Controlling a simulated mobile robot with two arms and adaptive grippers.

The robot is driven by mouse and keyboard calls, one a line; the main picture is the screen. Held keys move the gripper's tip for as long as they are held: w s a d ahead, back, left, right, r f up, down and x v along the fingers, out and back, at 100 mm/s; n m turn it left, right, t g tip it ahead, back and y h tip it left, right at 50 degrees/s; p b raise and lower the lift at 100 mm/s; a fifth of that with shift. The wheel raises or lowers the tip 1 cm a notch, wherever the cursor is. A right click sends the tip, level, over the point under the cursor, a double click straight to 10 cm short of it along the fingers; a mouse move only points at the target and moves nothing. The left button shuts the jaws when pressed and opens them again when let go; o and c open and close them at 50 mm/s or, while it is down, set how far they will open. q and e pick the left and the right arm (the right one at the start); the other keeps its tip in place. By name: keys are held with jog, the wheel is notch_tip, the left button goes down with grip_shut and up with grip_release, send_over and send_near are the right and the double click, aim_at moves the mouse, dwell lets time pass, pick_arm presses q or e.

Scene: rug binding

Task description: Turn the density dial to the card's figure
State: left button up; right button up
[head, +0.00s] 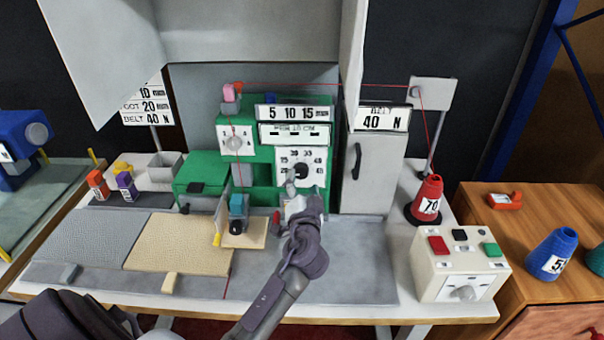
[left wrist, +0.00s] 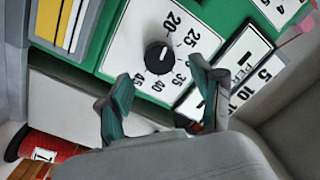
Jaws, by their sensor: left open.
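The density dial is a black round knob (head: 301,171) on a white plate with figures from about 15 to 45, on the green machine (head: 208,168). In the left wrist view the knob (left wrist: 158,57) shows up close. I cannot tell surely which figure its mark points to. My left gripper (head: 294,190) is just in front of and below the dial. Its fingers (left wrist: 160,84) are spread open, with the knob just beyond the gap between the tips and nothing held. My right gripper is not in view.
A smaller numbered dial (head: 235,140) sits left on the machine. A grey cabinet (head: 370,170) stands close on the right. A red cone marked 70 (head: 428,198) and a button box (head: 460,260) are farther right. A red thread runs above the machine.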

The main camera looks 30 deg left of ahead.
aim_at(302, 174)
pick_arm(q)
jog(key=shift+x, duration=1.55)
jog(key=shift+c, duration=0.2)
jog(key=c, duration=1.1)
jog(key=shift+m, duration=0.3)
jog(key=m, duration=0.3)
jog(key=shift+f, duration=0.1)
jog(key=shift+m+p, duration=0.55)
jog(key=shift+m, duration=1.55)
jog(key=shift+f, duration=0.1)
